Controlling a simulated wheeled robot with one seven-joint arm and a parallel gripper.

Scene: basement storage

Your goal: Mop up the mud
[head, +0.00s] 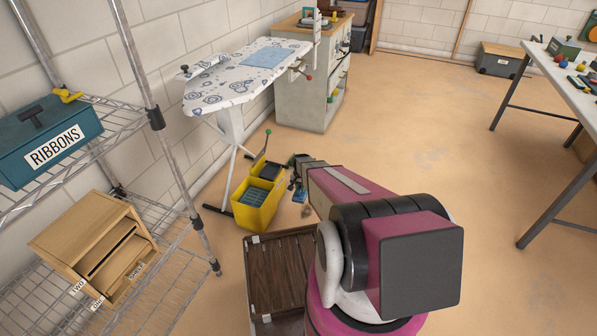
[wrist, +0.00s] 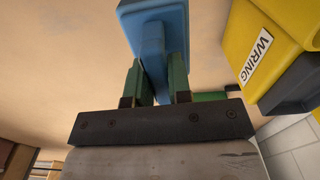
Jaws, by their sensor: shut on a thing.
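My gripper (wrist: 157,66) is shut on the stem of a blue mop-like tool (wrist: 152,15), with one green finger on each side. The tool's wide flat blue head lies beyond the fingertips. In the head view, my gripper (head: 298,160) is beside the yellow bucket (head: 250,217), and a small part of the blue tool (head: 299,193) shows below it. The bucket has dark compartments; in the wrist view the yellow bucket (wrist: 235,25) bears a WRING label at the right. A small brownish patch (head: 306,211) is on the floor right of the bucket; I cannot tell whether it is mud.
An ironing board (head: 225,85) stands behind the bucket, near a cabinet (head: 305,95). A wire shelf (head: 170,230) with a RIBBONS box (head: 45,135) is at the left. A table (head: 575,95) stands at the right. The middle floor is clear.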

